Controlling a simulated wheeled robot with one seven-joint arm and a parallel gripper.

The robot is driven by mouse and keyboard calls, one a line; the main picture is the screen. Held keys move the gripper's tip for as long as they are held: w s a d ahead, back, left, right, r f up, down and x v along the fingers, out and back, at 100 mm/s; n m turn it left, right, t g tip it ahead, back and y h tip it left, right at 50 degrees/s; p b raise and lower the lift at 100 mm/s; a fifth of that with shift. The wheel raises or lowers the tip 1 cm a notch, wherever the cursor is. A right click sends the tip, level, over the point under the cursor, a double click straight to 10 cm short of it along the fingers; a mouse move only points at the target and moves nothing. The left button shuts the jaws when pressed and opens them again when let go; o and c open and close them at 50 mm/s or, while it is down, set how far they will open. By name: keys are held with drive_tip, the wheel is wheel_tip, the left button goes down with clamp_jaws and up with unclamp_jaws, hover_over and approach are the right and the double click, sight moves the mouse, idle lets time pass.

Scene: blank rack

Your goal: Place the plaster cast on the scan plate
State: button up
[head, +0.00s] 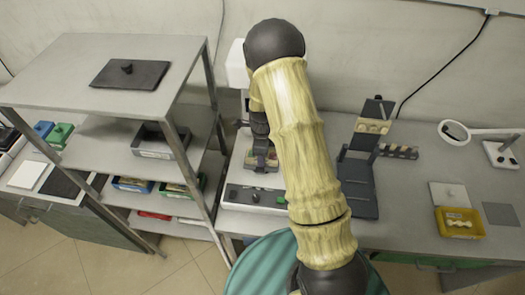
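My gripper (262,165) is dark and points down over the white machine left of the middle of the bench. A small pinkish and green item (250,160) shows right beside its fingers. The fingers are too small and dark to tell whether they are open or hold anything. A pale, knobbly piece that looks like a plaster cast (458,223) lies in a yellow tray (474,233) at the right. Another pale cast-like piece (372,126) sits on a dark upright stand. I cannot tell which surface is the scan plate. My arm hides part of the machine.
A metal rack (185,48) stands at the left, with a dark knobbed lid (130,73) on top and bins (163,142) on its shelves. A magnifier lamp (455,131), a light plate (450,195) and a grey plate (500,214) are at the right.

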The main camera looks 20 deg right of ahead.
drive_tip(key=shift+f, duration=0.15)
drive_tip(key=o, duration=0.9)
drive_tip(key=shift+r, duration=0.2)
wheel_tip(320, 180, up, 12)
drive_tip(key=b, duration=0.2)
